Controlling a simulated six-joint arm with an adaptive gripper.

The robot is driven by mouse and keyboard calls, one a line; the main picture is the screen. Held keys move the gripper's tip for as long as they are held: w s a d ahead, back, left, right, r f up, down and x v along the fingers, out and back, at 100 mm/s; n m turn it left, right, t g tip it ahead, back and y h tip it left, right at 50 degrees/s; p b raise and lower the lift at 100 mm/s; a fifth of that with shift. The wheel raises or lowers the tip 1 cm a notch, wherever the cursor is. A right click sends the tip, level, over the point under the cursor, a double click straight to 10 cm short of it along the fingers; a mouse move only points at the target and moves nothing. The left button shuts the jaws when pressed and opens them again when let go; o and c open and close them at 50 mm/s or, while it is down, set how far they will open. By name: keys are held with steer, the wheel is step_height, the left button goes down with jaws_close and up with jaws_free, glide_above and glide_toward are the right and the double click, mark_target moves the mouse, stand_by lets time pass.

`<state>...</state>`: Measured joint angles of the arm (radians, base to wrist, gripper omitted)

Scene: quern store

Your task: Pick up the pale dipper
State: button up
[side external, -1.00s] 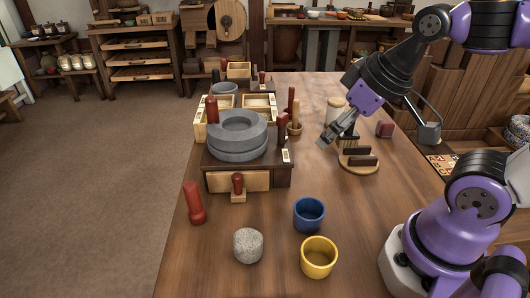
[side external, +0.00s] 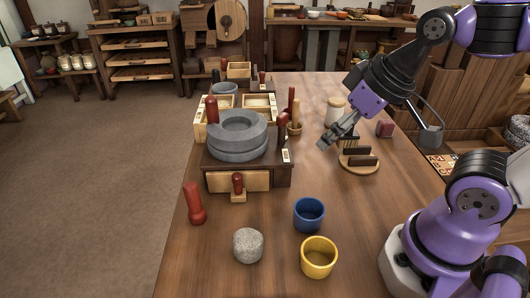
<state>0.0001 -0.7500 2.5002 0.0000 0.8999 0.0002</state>
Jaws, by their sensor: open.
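I cannot make out a pale dipper for certain. A pale wooden handle (side external: 295,111) stands upright in a small brown cup (side external: 295,129) right of the stone quern, and I cannot tell what its lower end is. My gripper (side external: 322,144) is open and empty above the table, pointing down and left. In the picture it lies to the right of and below that cup, apart from it. A pale lidded jar (side external: 335,108) stands behind the gripper.
The grey quern (side external: 238,134) sits on a dark wooden stand with red handles around it. A round board (side external: 358,166) with dark pieces lies right of the gripper. A blue cup (side external: 309,214), yellow cup (side external: 319,262) and grey stone (side external: 248,245) stand in front.

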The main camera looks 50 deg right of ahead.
steer(key=shift+c, duration=1)
